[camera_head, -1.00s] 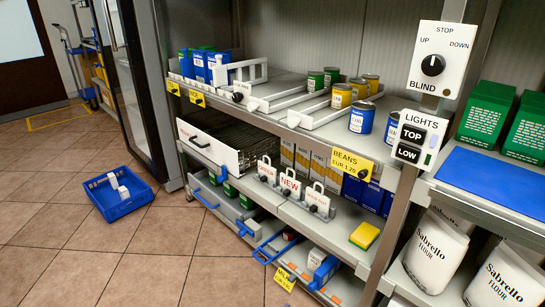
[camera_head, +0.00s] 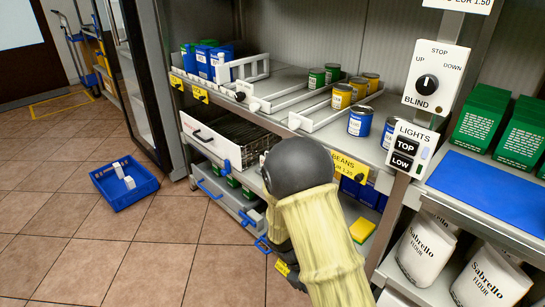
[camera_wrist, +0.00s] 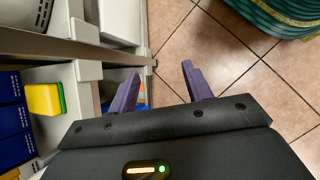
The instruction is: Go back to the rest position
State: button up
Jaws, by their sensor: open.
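My gripper (camera_wrist: 160,85) shows in the wrist view with its two purple fingers spread apart and nothing between them. Below the fingers lies the tiled floor, and the shelf's edge is close on the left. In the head view my arm, with its dark joint and pale yellow sleeve, rises in front of the middle shelves. The gripper itself is not clearly visible there. The arm hides part of the lower shelves and the small signs.
The shelf rack (camera_head: 300,90) holds several cans and blue boxes. A blind control box (camera_head: 436,75) and a lights box (camera_head: 408,150) are on the post. A blue basket (camera_head: 125,203) with white boxes is on the floor at left. A yellow sponge (camera_wrist: 43,99) is on a shelf.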

jog(key=s+d+r+m+t+y+p, duration=0.1)
jog(key=s+r+m+t+y+p, duration=0.3)
jog(key=r, duration=0.7)
jog(key=s+d+r+m+t+y+p, duration=0.1)
jog(key=s+r+m+y+p, duration=0.15)
jog(key=r+m, duration=0.6)
notch_tip(320, 180, up, 39)
jog(key=n+p, duration=0.2)
jog(key=p, duration=3.4)
jog(key=shift+r+p, duration=0.2)
jog(key=shift+p, duration=0.15)
jog(key=shift+s+n, duration=0.1)
jog(key=shift+n, duration=0.15)
